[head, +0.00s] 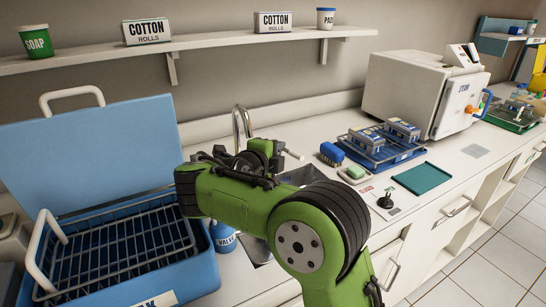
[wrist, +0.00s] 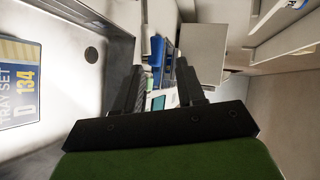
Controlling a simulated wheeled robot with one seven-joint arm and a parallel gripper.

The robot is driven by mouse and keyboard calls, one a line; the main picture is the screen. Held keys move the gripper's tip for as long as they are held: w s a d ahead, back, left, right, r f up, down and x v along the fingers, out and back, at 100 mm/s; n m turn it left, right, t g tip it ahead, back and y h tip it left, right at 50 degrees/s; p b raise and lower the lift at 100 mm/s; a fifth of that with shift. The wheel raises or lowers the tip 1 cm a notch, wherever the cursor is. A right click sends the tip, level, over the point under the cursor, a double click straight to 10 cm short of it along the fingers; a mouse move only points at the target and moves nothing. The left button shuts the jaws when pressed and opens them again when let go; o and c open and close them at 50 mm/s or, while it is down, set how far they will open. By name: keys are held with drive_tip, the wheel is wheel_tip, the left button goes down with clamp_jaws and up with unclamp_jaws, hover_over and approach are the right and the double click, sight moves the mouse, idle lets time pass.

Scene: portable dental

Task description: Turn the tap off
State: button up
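The tap's chrome gooseneck spout (head: 241,122) rises behind the sink (head: 298,176) in the head view. My green arm covers its lower part and much of the sink. A short pale bar (head: 293,154) shows just right of my arm's far end; I cannot tell if it is the tap's handle. No running water is visible. In the wrist view my gripper (wrist: 160,70) is open, with nothing visible between its dark fingers. The sink basin (wrist: 112,25) with a round drain lies at its left. The tap does not show in the wrist view.
A blue case with a wire basket (head: 120,250) stands at left. Right of the sink are a blue brush (head: 332,153), a sponge (head: 355,173), a blue tray of packs (head: 385,153), a teal mat (head: 422,178) and a steriliser (head: 410,90). A shelf (head: 200,42) runs above.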

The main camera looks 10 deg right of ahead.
drive_tip(key=shift+v, duration=0.9)
drive_tip(key=shift+f, duration=0.15)
